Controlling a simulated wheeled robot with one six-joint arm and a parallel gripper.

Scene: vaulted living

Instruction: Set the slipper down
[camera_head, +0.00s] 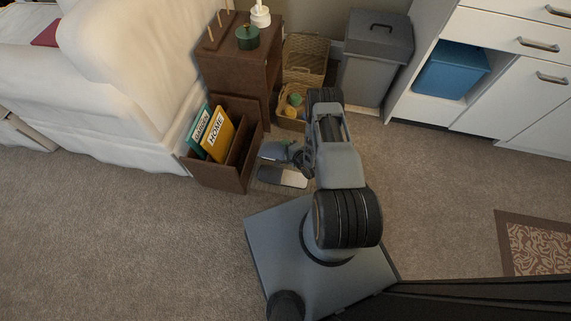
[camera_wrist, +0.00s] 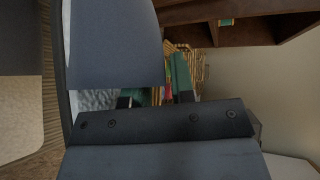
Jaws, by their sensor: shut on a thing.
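My gripper (camera_head: 293,154) is shut on a grey slipper (camera_head: 273,151), which sticks out to the left of the jaws. In the wrist view the slipper's blue-grey upper (camera_wrist: 115,42) fills the upper middle, with pale lining below it, beside my fingers (camera_wrist: 156,97). I cannot tell whether the held slipper touches the mat.
A brown magazine box (camera_head: 222,178) stands left of the slippers, below a brown shelf unit (camera_head: 237,66). A wicker basket (camera_head: 289,118) with balls and a grey bin (camera_head: 374,65) are behind. White cabinets (camera_head: 510,75) stand at the right. Carpet is clear at the front left.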

